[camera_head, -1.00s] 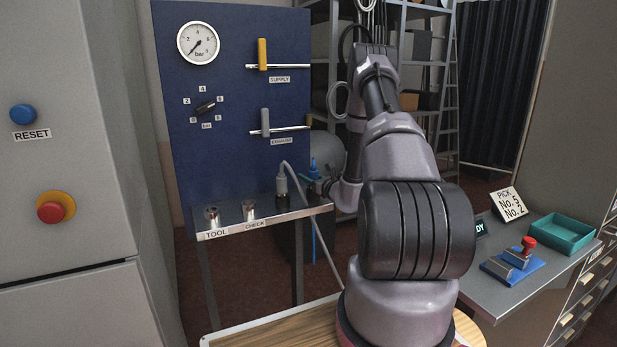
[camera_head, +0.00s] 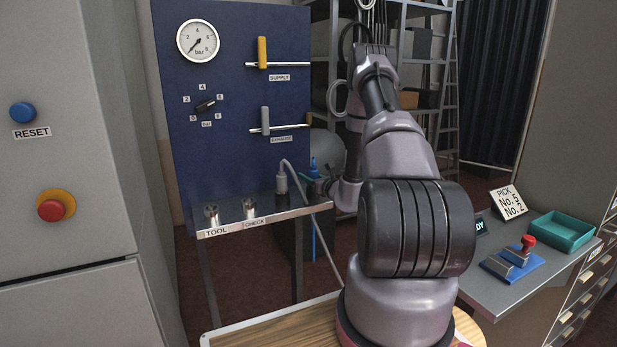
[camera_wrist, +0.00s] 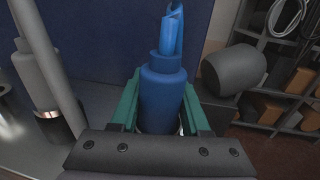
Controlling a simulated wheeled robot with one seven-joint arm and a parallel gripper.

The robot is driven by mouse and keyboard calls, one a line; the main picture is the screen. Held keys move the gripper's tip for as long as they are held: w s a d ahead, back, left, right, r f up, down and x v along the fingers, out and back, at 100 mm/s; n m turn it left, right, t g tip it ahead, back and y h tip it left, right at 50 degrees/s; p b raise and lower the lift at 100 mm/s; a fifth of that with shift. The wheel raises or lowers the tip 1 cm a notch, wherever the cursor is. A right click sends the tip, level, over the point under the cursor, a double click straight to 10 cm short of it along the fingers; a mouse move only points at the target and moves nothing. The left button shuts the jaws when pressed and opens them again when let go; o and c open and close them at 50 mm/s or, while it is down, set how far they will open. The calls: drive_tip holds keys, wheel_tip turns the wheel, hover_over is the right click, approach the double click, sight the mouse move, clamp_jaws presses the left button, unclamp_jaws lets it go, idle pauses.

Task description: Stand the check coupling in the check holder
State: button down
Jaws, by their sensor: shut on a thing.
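My gripper (camera_wrist: 160,110) is shut on a blue coupling (camera_wrist: 162,90), with green fingers on both sides of it. The coupling looks upright, with a lighter blue hose (camera_wrist: 172,32) at its top. In the head view the blue coupling (camera_head: 313,167) shows small at the right end of the steel shelf, and my arm hides part of the gripper. The check holder (camera_head: 249,208) is a metal cup behind the CHECK label, left of the coupling and apart from it. It looks empty. No label shows on the blue coupling.
The tool holder (camera_head: 211,215) stands left of the check holder. A grey coupling (camera_head: 281,183) with a grey hose stands on the shelf (camera_head: 263,215) between the check holder and my gripper. The blue panel (camera_head: 235,100) with gauge and valve handles rises behind.

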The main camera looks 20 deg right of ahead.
drive_tip(key=shift+f, duration=0.1)
drive_tip(key=shift+c, duration=1.5)
unclamp_jaws()
